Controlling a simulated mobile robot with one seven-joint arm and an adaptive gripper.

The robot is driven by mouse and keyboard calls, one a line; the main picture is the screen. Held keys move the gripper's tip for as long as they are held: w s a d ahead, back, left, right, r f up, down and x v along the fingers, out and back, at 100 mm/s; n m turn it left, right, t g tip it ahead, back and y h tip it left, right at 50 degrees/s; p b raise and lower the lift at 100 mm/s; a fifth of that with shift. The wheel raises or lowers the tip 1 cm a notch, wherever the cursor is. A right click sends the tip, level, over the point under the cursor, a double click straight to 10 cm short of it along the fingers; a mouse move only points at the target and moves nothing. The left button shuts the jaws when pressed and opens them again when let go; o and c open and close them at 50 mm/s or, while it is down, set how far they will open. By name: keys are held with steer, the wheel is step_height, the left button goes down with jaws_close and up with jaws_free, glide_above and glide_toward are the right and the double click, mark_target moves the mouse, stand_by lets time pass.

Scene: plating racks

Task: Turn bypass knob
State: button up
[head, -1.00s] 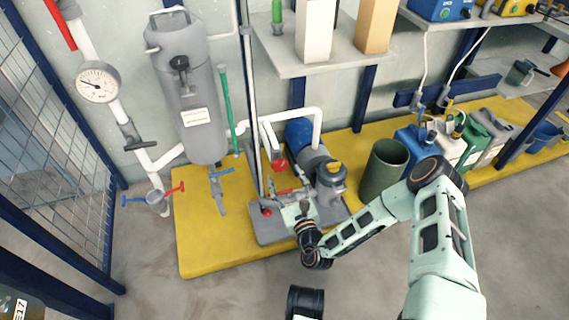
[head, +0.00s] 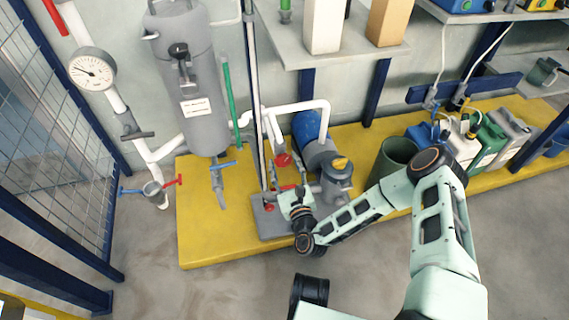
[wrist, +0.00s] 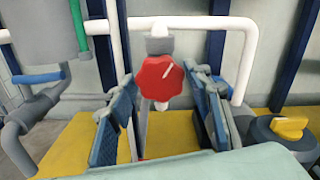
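A red lobed knob (wrist: 160,78) with a white line on its face is in the middle of the wrist view, on a grey valve body in front of white piping. In the head view the red knob (head: 283,160) shows above the pump base. My gripper (wrist: 160,92) is open, its blue-padded fingers to the left and right of the knob in the picture. A gap shows on both sides and I see no contact. In the head view my gripper (head: 289,192) is just below the knob. No label saying bypass is readable.
A yellow handle (wrist: 289,127) on a grey housing is close on the right. A blue-handled valve (wrist: 38,78) and a green tube (wrist: 78,25) are on the left. A thin upright pole (head: 256,100) stands left of the knob. A dark green bin (head: 392,157) is beside my arm.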

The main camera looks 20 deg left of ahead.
steer(key=c, duration=0.7)
steer(key=shift+r+m+p, duration=0.1)
steer(key=shift+m+p, duration=0.2)
steer(key=shift+p, duration=0.1)
steer(key=shift+m+p, duration=0.85)
steer(key=shift+m, duration=0.05)
steer(key=m+p, duration=0.2)
steer(key=m, duration=0.2)
steer(key=shift+m+p, duration=0.3)
steer(key=m+p, duration=0.1)
steer(key=m, duration=0.4)
steer(key=shift+m+b, duration=0.35)
steer(key=shift+m, duration=1.95)
